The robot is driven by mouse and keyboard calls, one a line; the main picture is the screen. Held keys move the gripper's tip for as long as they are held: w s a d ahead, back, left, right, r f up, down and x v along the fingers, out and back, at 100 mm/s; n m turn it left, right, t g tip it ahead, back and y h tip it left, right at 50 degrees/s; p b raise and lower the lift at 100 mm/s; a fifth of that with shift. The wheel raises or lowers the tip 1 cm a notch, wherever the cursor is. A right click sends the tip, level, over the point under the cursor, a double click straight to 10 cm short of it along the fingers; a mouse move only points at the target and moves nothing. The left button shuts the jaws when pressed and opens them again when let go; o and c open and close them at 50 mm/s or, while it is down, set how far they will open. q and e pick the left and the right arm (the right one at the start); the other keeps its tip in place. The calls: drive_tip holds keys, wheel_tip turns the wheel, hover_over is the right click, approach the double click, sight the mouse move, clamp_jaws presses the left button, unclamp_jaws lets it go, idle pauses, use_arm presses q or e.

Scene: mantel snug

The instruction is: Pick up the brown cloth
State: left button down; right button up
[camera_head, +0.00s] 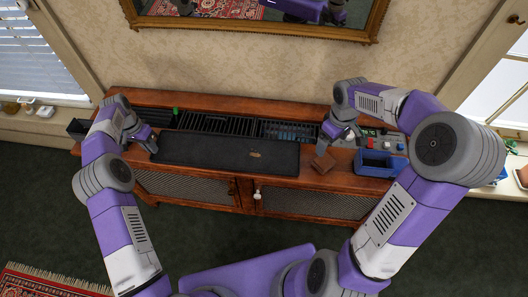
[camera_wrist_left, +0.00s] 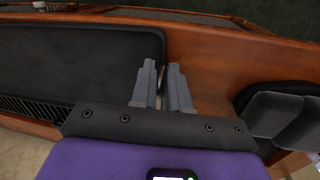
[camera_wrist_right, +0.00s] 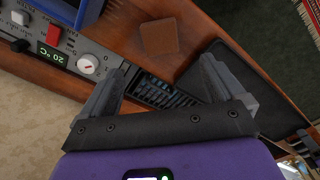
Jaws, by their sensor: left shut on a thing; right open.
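The brown cloth (camera_head: 322,163) is a small flat brown square on the wooden cabinet top, right of a dark panel. In the right wrist view the cloth (camera_wrist_right: 159,38) lies just beyond the fingertips, apart from them. My right gripper (camera_head: 338,141) is open and empty, behind and slightly right of the cloth; its fingers (camera_wrist_right: 162,72) are spread wide.
A blue open bin (camera_head: 380,163) stands right of the cloth. A control unit (camera_head: 385,139) with a knob and red parts is behind it. A slotted black rack (camera_head: 230,124) runs behind the panel. A small tan item (camera_head: 254,154) is on the panel. A framed mirror hangs above.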

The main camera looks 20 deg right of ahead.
hover_over(325, 161)
wheel_tip(325, 161, down, 6)
drive_tip(key=shift+a+r, duration=0.15)
drive_tip(key=shift+r, duration=0.1)
drive_tip(key=shift+w+f, duration=0.1)
drive_tip(key=shift+f, duration=3.05)
drive_tip(key=c, duration=1.1)
wheel_tip(325, 161, up, 10)
drive_tip(key=shift+r, duration=0.1)
drive_tip(key=shift+c, duration=1)
